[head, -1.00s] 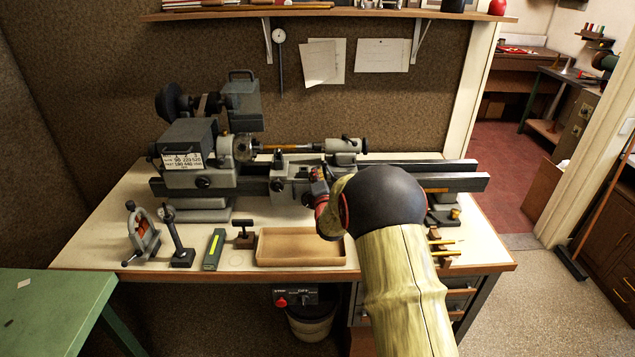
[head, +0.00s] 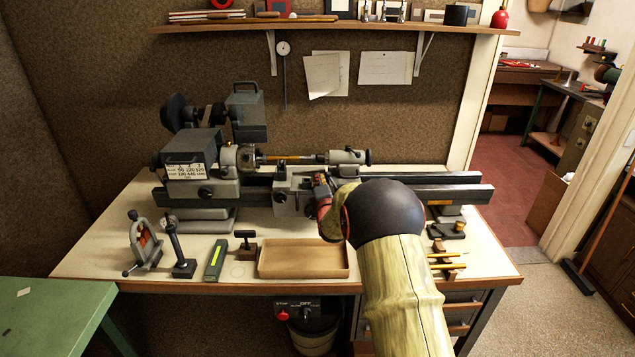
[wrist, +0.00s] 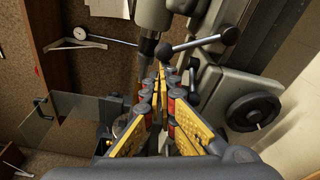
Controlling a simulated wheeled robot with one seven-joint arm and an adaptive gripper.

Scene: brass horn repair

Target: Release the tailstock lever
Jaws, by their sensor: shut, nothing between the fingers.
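The lathe's grey tailstock (head: 346,157) stands on the bed right of the brass-coloured rod. In the wrist view a metal lever with black ball ends (wrist: 200,43) crosses just past the fingertips; I cannot tell for sure whether it is the tailstock lever. My gripper (wrist: 162,72) is shut and empty, its yellow-padded fingers together and pointing towards the lever's left ball. Contact cannot be made out. In the head view my gripper (head: 319,180) is in front of the lathe, just below the tailstock, partly hidden by my arm.
A black handwheel (wrist: 252,110) is right of the fingers in the wrist view, and a clear guard (wrist: 65,118) is at left. On the bench front are a wooden tray (head: 303,273), a green box (head: 216,259) and small stands. A shelf (head: 330,29) hangs above.

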